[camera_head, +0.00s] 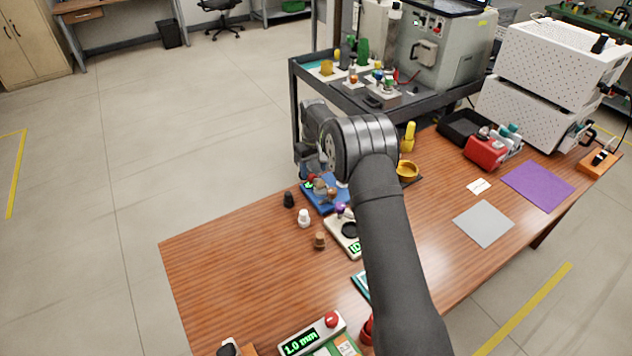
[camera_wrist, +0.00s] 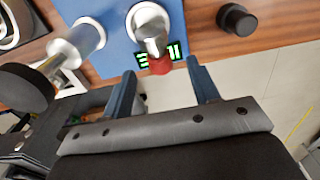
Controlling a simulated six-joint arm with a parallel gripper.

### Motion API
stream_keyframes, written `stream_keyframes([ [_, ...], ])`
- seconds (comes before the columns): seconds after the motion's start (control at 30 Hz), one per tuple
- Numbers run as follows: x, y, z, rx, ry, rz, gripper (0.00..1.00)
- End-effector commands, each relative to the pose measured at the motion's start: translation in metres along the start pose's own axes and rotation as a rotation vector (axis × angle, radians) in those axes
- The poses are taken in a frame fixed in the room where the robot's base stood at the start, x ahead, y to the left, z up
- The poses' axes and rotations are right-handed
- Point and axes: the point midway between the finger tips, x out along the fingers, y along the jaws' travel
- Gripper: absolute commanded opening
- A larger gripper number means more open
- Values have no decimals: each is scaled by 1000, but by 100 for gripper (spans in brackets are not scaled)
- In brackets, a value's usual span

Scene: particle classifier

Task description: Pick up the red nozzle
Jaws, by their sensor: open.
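I cannot tell for sure which red part is the nozzle. A small red piece (camera_head: 312,178) is at the back of a blue device (camera_head: 325,197); the wrist view shows a red piece (camera_wrist: 160,66) beside a green display, partly hidden by a metal knob (camera_wrist: 150,27). Another red object (camera_head: 367,331) stands at the table's front, partly hidden by my arm. My gripper (camera_wrist: 162,76) is open, its two blue fingers on either side of the red piece in the picture, with nothing visibly held. The wrist view does not show whether they touch it.
Black (camera_head: 289,200), white (camera_head: 303,218) and brown (camera_head: 320,240) nozzle-like pieces stand left of the devices. A beige scale (camera_head: 343,246) is close to my arm. A display box (camera_head: 312,334) is in front. The table's left side is clear.

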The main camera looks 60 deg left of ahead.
Motion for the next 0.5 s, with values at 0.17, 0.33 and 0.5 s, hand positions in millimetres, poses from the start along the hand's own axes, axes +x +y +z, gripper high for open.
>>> stream_keyframes([
  [0.17, 29, 2, -1, 0, -2, -1, 55],
  [0.33, 42, 2, -1, 0, 0, 0, 55],
  [0.5, 42, 1, -1, 0, 0, 0, 53],
])
